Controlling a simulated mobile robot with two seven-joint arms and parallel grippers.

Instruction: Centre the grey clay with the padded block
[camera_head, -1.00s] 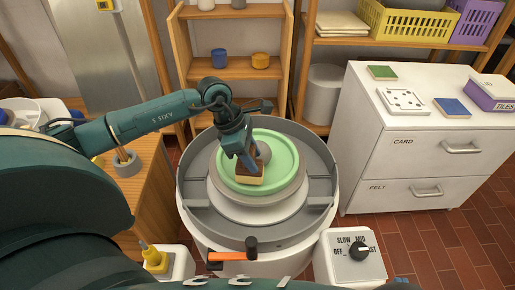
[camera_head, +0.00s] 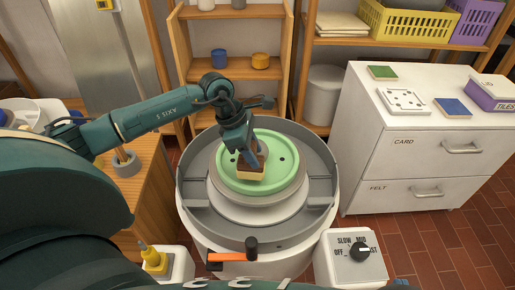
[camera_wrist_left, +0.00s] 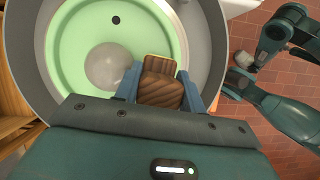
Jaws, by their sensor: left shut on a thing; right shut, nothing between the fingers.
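My left gripper (camera_head: 250,160) is shut on the padded block (camera_head: 250,174), which has a brown ribbed top and a pale edge. In the left wrist view the block (camera_wrist_left: 160,90) is just right of the clay; I cannot tell whether they touch.
A grey splash pan (camera_head: 196,203) rings the wheel. An orange-handled lever (camera_head: 228,256) and a speed knob (camera_head: 360,251) are in front. A white cabinet (camera_head: 385,185) stands right, a wooden shelf (camera_head: 235,70) behind. My right arm shows at the right of the wrist view.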

